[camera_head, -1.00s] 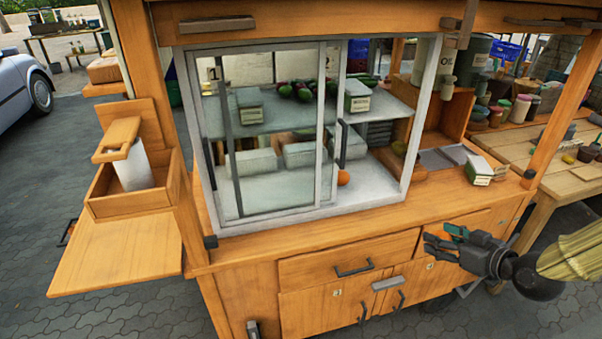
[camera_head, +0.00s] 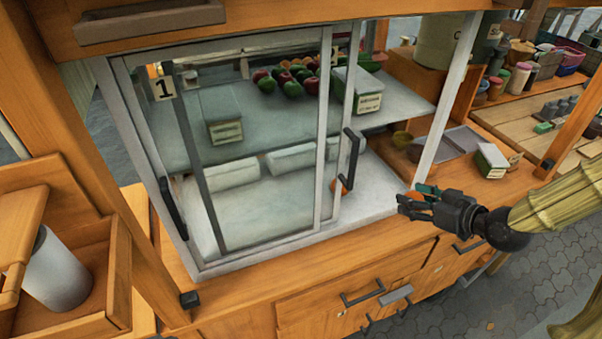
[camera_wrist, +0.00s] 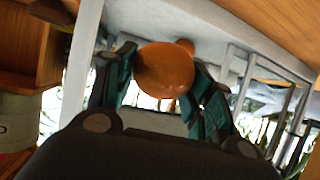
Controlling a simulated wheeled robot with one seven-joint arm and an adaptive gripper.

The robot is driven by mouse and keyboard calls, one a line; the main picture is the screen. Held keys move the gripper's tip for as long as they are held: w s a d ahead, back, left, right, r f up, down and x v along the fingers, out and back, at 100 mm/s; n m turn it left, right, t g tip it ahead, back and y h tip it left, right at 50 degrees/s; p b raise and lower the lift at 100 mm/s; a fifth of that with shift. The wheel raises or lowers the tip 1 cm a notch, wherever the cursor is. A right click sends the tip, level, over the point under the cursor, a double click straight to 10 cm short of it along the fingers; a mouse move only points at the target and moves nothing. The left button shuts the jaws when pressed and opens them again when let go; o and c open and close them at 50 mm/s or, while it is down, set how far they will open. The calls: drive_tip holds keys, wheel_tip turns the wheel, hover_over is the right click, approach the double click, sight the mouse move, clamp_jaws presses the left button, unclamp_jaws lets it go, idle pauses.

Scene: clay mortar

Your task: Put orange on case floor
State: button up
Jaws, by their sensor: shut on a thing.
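My gripper (camera_head: 418,203) is shut on an orange (camera_wrist: 164,70), which sits between its green-padded fingers in the wrist view. In the head view the held orange shows only as a small patch at the fingertips. The gripper is in front of the right, open end of the glass case, by the case's white floor (camera_head: 375,188). A second orange (camera_head: 339,186) lies on that floor, partly behind the sliding door's edge; an orange shape behind the held one in the wrist view may be it.
The sliding glass doors (camera_head: 265,150) cover the left and middle of the case. A black door handle (camera_head: 350,160) stands left of the opening. A shelf (camera_head: 290,118) above holds fruit and a labelled box (camera_head: 357,95). Another box (camera_head: 491,161) stands on the counter at right.

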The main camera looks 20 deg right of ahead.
drive_tip(key=shift+w+f+b, duration=0.2)
drive_tip(key=shift+w+b, duration=0.45)
drive_tip(key=shift+b, duration=0.6)
drive_tip(key=shift+w+a+r+b, duration=0.1)
drive_tip(key=shift+w+b, duration=0.65)
drive_tip(key=shift+b, duration=0.5)
drive_tip(key=w+p, duration=0.1)
drive_tip(key=w, duration=0.4)
drive_tip(key=w+a+f, duration=0.1)
drive_tip(key=w, duration=0.5)
drive_tip(key=w+p, duration=0.1)
drive_tip(key=w, duration=0.4)
drive_tip(key=shift+w+a+f+p, duration=0.2)
drive_tip(key=shift+w+f+p, duration=0.15)
drive_tip(key=shift+w+f, duration=0.05)
drive_tip(key=shift+f+p, duration=0.3)
drive_tip(key=shift+f, duration=1.6)
drive_tip(key=shift+w+f, duration=0.2)
drive_tip(key=shift+f, duration=0.35)
drive_tip(key=shift+f, duration=0.15)
